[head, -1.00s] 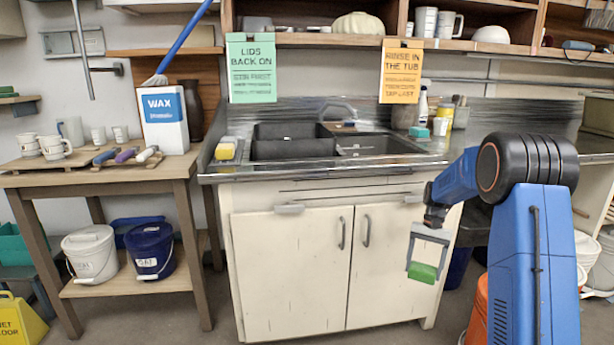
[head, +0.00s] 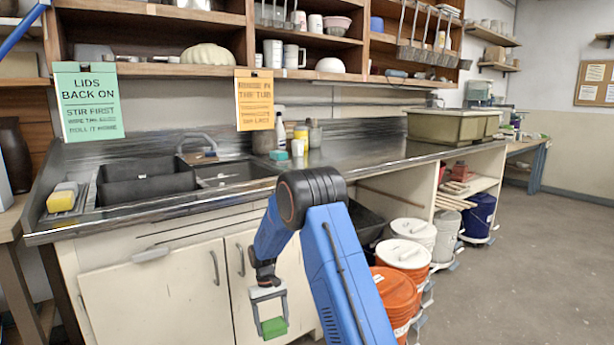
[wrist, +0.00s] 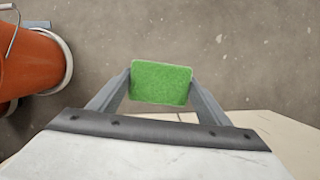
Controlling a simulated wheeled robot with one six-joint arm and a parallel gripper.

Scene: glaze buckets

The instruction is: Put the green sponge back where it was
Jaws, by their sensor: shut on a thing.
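The green sponge (head: 273,327) is held between the fingers of my gripper (head: 270,318), low in front of the white sink cabinet's doors. In the wrist view the sponge (wrist: 161,82) sits between the two grey fingertips (wrist: 160,88), with the floor beneath it. The gripper is shut on it and points downward. A yellow sponge (head: 62,198) lies at the left end of the steel counter. A teal block (head: 278,155) stands on the counter right of the sink. Which spot the green sponge came from cannot be told.
A dark double sink (head: 150,184) is set in the steel counter (head: 340,150). Orange buckets (head: 398,290) and white-lidded buckets (head: 413,228) stand under the counter to the right; an orange bucket (wrist: 35,62) is near the gripper. The floor (head: 530,270) at right is clear.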

